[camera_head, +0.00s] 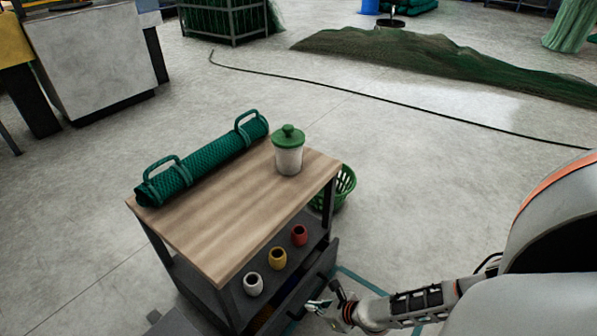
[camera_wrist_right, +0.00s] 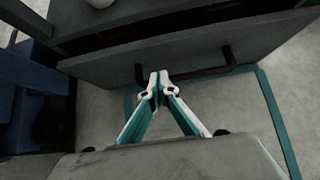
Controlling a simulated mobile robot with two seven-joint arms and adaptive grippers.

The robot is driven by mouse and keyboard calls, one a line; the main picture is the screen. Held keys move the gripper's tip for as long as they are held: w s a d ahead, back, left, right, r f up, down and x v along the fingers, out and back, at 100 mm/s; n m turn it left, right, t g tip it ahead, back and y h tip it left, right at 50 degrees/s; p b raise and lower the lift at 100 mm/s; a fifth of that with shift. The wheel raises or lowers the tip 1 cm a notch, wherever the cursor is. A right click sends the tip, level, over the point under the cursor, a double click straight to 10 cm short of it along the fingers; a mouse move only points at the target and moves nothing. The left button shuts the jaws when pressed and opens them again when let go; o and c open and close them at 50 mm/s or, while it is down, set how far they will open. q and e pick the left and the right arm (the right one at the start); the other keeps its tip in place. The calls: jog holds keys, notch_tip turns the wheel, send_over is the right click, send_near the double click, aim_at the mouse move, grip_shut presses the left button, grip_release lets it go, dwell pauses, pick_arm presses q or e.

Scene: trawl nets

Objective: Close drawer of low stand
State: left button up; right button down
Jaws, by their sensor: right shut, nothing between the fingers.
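The low stand has a wooden top (camera_head: 235,215) and a dark grey frame. Its drawer (camera_head: 318,268) is pulled out partway at the lower front, with a dark opening behind its front panel. In the right wrist view the grey drawer front (camera_wrist_right: 200,45) spans the upper part, with a black bar handle (camera_wrist_right: 205,73) on it. My right gripper (camera_head: 322,306) is at the drawer front; its shut, empty fingertips (camera_wrist_right: 158,80) overlap the left part of the handle in the right wrist view. I cannot tell whether they touch it. My left gripper is not in view.
On the stand are a green net roll (camera_head: 205,165) and a lidded jar (camera_head: 288,155). White (camera_head: 253,284), yellow (camera_head: 278,258) and red (camera_head: 300,235) cups stand on the shelf below. A green basket (camera_head: 345,187) is behind the stand. Floor to the right is mostly clear.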

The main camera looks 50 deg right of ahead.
aim_at(295, 298)
jog(key=shift+w+f, duration=0.1)
jog(key=shift+w, duration=1.1)
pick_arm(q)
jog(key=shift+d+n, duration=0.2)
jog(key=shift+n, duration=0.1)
pick_arm(e)
jog(key=shift+w+a, duration=0.2)
jog(key=shift+w, duration=0.65)
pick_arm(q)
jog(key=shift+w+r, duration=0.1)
pick_arm(e)
jog(key=shift+w, duration=0.1)
